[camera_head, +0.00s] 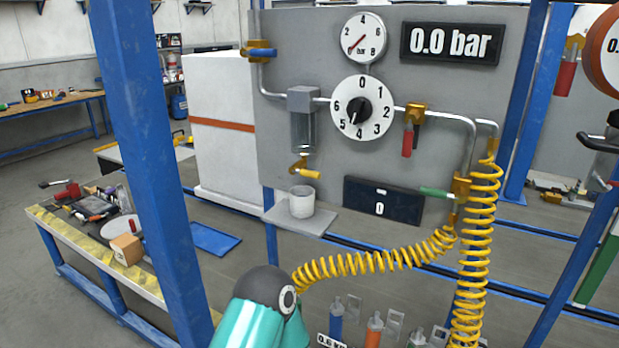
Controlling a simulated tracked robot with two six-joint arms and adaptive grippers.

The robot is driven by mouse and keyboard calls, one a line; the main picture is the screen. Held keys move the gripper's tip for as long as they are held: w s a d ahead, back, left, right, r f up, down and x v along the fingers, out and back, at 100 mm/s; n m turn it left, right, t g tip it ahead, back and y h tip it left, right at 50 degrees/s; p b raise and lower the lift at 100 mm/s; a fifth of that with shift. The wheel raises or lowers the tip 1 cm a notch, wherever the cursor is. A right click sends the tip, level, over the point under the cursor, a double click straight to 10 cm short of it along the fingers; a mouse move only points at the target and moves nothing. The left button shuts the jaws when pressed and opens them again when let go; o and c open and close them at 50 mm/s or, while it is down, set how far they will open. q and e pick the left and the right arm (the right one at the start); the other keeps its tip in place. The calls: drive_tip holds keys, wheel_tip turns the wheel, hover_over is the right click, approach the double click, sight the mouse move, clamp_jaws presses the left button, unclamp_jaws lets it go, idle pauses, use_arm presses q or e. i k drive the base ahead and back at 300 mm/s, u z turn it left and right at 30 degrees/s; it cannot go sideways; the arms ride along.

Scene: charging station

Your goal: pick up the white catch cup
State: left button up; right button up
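The white catch cup (302,203) stands upright on a small grey shelf (282,221) that juts from the panel. It sits below a brass drain valve with a yellow handle (309,174), which is under the clear filter bowl (303,132). The cup's open top faces up; what is inside cannot be made out. Part of an arm of mine, teal with a dark joint cap, shows at the bottom middle, well below the cup. Neither gripper is in view.
A grey panel (285,75) carries gauges, a pressure dial (362,108) and valves. A yellow coiled hose (375,263) hangs right of the cup and sweeps low. A blue post (150,150) stands at the left. Several small bottles (373,328) stand at the bottom. Space before the shelf looks clear.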

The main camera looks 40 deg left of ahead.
sight(302, 199)
drive_tip(key=z, duration=1.5)
drive_tip(key=i, duration=0.1)
drive_tip(key=u, duration=3.15)
drive_tip(key=k, duration=1.2)
drive_tip(key=u, duration=0.25)
drive_tip(key=i, duration=0.8)
drive_tip(key=z, duration=0.1)
